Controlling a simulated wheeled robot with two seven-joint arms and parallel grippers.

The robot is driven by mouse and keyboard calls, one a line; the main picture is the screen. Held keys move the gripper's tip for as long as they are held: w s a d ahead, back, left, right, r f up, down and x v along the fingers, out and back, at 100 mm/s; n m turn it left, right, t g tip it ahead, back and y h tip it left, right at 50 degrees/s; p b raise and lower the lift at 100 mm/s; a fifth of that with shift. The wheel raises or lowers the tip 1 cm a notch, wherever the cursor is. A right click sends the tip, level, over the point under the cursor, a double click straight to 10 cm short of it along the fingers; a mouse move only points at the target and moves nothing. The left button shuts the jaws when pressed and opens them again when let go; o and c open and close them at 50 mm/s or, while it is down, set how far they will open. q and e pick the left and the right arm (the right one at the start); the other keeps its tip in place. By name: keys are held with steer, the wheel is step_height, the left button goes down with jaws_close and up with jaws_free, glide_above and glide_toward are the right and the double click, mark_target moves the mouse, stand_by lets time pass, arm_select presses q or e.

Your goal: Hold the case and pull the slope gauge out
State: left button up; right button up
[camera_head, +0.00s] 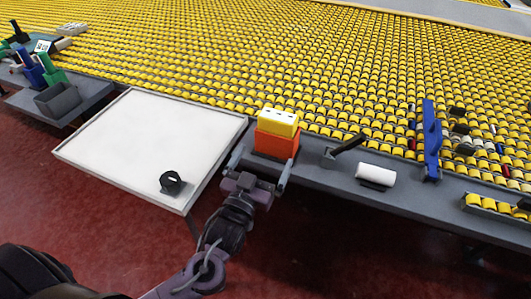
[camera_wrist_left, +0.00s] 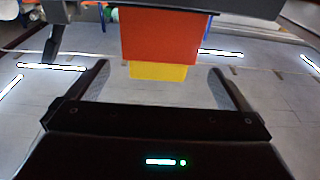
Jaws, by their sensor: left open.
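The orange case (camera_head: 276,143) stands upright on the grey ledge in the middle of the head view. The yellow slope gauge (camera_head: 279,121) shows above the case's top, with dark marks on its upper face. In the left wrist view the case (camera_wrist_left: 160,38) hangs in from the top, with the gauge (camera_wrist_left: 158,71) beyond its lower edge. My left gripper (camera_head: 264,160) is open at the near side of the case. In the left wrist view its fingers (camera_wrist_left: 160,72) are spread wide to either side, with gaps, and no contact shows. My right gripper is not in view.
A white-topped table (camera_head: 150,140) carrying a black knob-like object (camera_head: 171,183) is to the left. On the ledge to the right are a black-handled tool (camera_head: 346,145), a white roll (camera_head: 376,174) and a blue upright tool (camera_head: 431,140). Rows of yellow rolls (camera_head: 330,70) fill the back.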

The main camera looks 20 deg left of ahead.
mark_target(280, 126)
arm_select(q)
steer(key=w, duration=0.4)
steer(key=w+r, duration=0.1)
steer(key=w, duration=0.6)
steer(key=shift+w+d+r+p, duration=0.2)
steer(key=shift+w+r+p, duration=0.15)
steer(key=shift+w+r, duration=0.05)
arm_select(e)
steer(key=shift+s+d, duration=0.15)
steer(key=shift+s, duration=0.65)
arm_select(q)
steer(key=shift+c, duration=0.3)
steer(key=c, duration=0.7)
steer(key=o, duration=0.4)
steer(key=shift+c, duration=1.2)
